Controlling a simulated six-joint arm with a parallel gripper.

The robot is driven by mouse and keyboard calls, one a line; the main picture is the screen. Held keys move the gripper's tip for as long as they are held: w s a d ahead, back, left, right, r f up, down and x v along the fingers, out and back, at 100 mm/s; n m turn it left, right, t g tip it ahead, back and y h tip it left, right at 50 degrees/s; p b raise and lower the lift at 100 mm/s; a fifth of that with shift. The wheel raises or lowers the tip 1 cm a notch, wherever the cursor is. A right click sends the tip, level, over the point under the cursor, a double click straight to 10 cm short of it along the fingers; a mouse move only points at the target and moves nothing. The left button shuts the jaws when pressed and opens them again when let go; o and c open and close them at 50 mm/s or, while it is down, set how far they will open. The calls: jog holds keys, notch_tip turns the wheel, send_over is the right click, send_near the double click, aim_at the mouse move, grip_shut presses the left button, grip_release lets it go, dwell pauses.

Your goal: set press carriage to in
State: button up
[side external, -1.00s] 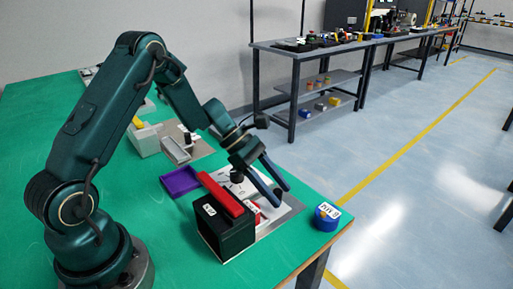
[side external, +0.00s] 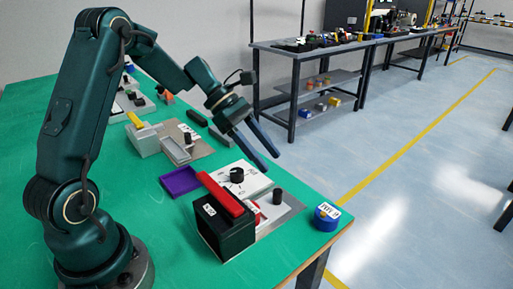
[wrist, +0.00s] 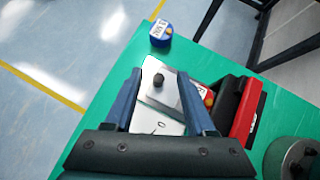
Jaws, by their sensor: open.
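A black box with a red bar (side external: 222,194) across its top stands near the table's front corner. Beside it lies a grey plate (side external: 290,207) with an upright black knob (side external: 277,197); the knob also shows in the wrist view (wrist: 158,80). Which part is the press carriage I cannot tell from the labels. My gripper (side external: 270,161) is open and empty, raised above the knob and apart from it. In the wrist view, the knob appears between the fingers.
A white panel with a black dial (side external: 237,175) lies behind the plate. A purple tray (side external: 181,181) is to its left. A blue round labelled object (side external: 327,217) stands by the table edge. A grey unit with a yellow bar (side external: 145,140) and a grey tray (side external: 176,152) are further back.

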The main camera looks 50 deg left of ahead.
aim_at(277, 190)
jog(key=d+m+g+y, duration=0.1)
jog(key=m+y, duration=0.1)
jog(key=m, duration=0.1)
jog(key=w+d+m+g+y, duration=0.1)
jog(key=m+y, duration=0.2)
jog(key=d+r+m+g+y, duration=0.1)
jog(key=m+y, duration=0.2)
jog(key=shift+w+d+g, duration=0.15)
jog(key=shift+d+g, duration=0.1)
jog(key=shift+g, duration=0.05)
jog(key=shift+f, duration=5.05)
jog(key=shift+c, duration=0.2)
grip_shut()
jog(key=shift+a+r, duration=0.1)
